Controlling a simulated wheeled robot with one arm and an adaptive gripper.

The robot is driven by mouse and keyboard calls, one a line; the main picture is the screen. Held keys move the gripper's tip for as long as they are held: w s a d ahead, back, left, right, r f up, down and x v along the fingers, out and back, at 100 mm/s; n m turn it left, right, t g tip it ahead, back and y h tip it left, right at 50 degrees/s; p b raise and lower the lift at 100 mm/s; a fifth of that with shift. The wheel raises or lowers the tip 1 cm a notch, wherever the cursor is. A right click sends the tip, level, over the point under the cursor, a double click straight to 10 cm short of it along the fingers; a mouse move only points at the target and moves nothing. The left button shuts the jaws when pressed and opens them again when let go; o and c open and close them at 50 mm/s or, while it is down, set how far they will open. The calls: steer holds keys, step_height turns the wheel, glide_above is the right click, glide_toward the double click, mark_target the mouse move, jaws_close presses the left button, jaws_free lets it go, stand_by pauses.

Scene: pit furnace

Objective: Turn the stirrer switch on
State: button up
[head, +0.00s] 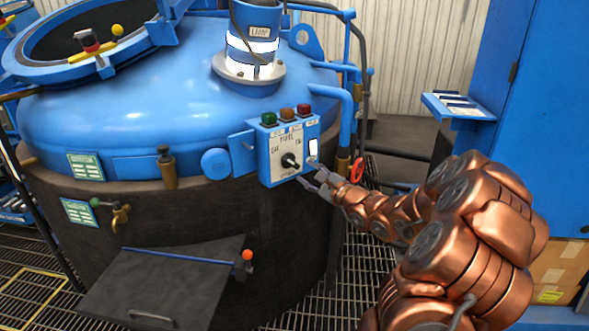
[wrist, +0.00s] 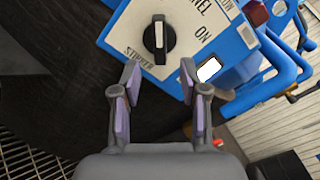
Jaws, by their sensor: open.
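The stirrer switch (head: 290,160) is a black rotary knob on the light face of a blue control box (head: 264,165), which is fixed to the furnace. It also shows in the wrist view (wrist: 158,38), with a white line along its handle. In the head view the handle slants to the upper left, toward the OFF label side; ON is printed at the right. My gripper (head: 311,176) is just in front of the box, to the lower right of the knob. In the wrist view my gripper (wrist: 158,72) is open and empty, its fingertips apart just below the knob, one on each side.
A white rocker (head: 313,149) is beside the dial, near the right fingertip in the wrist view. A red handwheel (head: 357,169) and blue pipes stand at the right.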

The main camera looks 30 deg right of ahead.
mark_target(294, 164)
steer(key=shift+w+a+r+p, duration=0.15)
steer(key=shift+w+a, duration=0.1)
steer(key=shift+w, duration=1.55)
steer(key=shift+w+a+f+p, duration=0.1)
steer(key=shift+w+a+p, duration=0.1)
steer(key=shift+w, duration=1.55)
jaws_close()
